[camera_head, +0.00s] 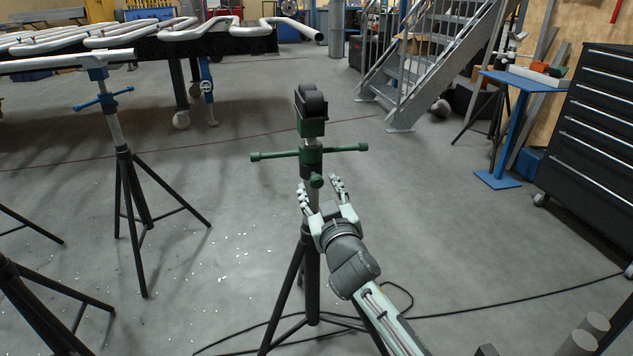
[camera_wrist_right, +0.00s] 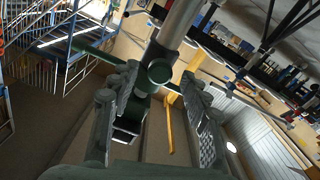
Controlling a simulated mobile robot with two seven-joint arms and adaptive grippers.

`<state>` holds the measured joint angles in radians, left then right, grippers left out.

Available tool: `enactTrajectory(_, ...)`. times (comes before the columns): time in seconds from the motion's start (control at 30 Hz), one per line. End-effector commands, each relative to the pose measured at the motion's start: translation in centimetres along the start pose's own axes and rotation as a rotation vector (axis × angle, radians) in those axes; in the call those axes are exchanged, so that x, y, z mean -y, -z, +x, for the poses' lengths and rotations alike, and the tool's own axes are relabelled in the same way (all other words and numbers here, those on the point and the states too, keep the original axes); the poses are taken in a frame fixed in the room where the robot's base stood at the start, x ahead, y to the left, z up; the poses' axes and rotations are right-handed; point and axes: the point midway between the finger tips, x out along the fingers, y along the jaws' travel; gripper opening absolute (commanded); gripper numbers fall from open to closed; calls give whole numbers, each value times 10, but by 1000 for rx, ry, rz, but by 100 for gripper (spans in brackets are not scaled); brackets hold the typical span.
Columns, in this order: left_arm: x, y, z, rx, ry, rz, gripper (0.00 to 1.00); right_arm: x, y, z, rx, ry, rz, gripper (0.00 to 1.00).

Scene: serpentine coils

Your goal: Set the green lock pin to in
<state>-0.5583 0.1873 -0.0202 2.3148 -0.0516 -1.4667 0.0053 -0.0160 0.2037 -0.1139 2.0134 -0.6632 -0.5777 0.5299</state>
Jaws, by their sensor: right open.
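The green lock pin (camera_head: 317,181) is a short round knob sticking out from the post of a tripod stand, below the green handle bar (camera_head: 311,156). It also shows in the right wrist view (camera_wrist_right: 160,71), end-on. My right gripper (camera_head: 320,186) is open, with one finger on each side of the pin. In the right wrist view (camera_wrist_right: 159,78) the knob lies between the fingertips, and no grip on it is visible. I cannot tell how far in or out the pin sits. My left gripper is not in view.
The stand has a black roller head (camera_head: 311,102) and spread legs. A blue-handled stand (camera_head: 118,130) is at the left, near a rack of bent pipes (camera_head: 160,35). A dark cable (camera_head: 500,303) crosses the floor. Open floor lies to the right, before the drawer cabinet (camera_head: 595,120).

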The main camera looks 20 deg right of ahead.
Motion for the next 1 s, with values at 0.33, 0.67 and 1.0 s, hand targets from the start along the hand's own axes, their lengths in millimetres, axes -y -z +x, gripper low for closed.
enactTrajectory(0.33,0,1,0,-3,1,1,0,0,-1,-70,2,1,2,47)
enactTrajectory(0.67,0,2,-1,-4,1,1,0,0,0,-86,1,-1,0,47)
enactTrajectory(1.0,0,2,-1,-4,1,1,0,0,0,-85,0,0,0,47)
